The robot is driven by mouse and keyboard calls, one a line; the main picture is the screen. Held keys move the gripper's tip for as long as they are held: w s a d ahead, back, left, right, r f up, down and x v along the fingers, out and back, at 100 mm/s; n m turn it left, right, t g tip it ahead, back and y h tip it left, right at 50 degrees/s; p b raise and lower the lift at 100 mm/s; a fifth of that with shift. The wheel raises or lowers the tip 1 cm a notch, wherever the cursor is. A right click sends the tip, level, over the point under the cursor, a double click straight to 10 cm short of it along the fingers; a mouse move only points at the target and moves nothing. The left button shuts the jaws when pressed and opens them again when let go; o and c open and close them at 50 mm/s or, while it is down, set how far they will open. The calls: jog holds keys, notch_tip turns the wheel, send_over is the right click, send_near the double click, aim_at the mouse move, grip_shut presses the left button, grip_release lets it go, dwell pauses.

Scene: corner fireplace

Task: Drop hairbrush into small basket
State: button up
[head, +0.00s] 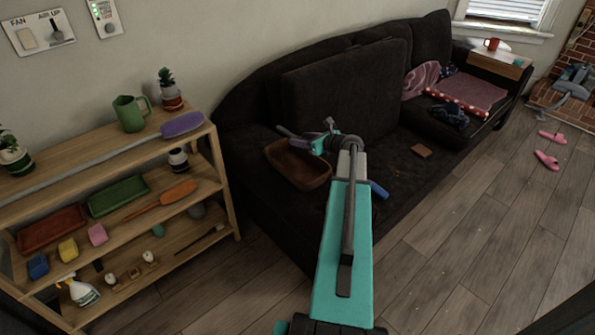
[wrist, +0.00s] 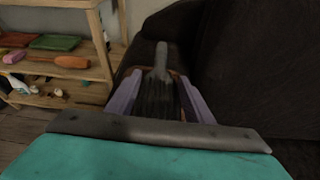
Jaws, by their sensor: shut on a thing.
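My gripper (head: 325,138) is above the dark sofa, with its purple fingers shut on a grey hairbrush (wrist: 160,92). In the wrist view the brush lies between the fingers, its handle pointing away from me. The small brown basket (head: 283,165) sits on the left end of the sofa seat, just below and left of the gripper. In the wrist view the brush and fingers hide most of the basket.
A wooden shelf (head: 232,205) with several items stands left of the sofa (head: 335,95). A blue object (head: 378,189) lies right of my arm. A brown block (head: 421,150), a dark cloth (head: 451,115) and a patterned blanket (head: 470,92) lie farther along the seat.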

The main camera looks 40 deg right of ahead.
jog(key=shift+f+b, duration=0.6)
jog(key=shift+f, duration=0.35)
jog(key=o, duration=1.1)
jog(key=shift+o, duration=0.2)
jog(key=v, duration=1.3)
jog(key=shift+s+r+b, duration=0.2)
jog(key=shift+s+b, duration=0.15)
jog(key=shift+b, duration=0.05)
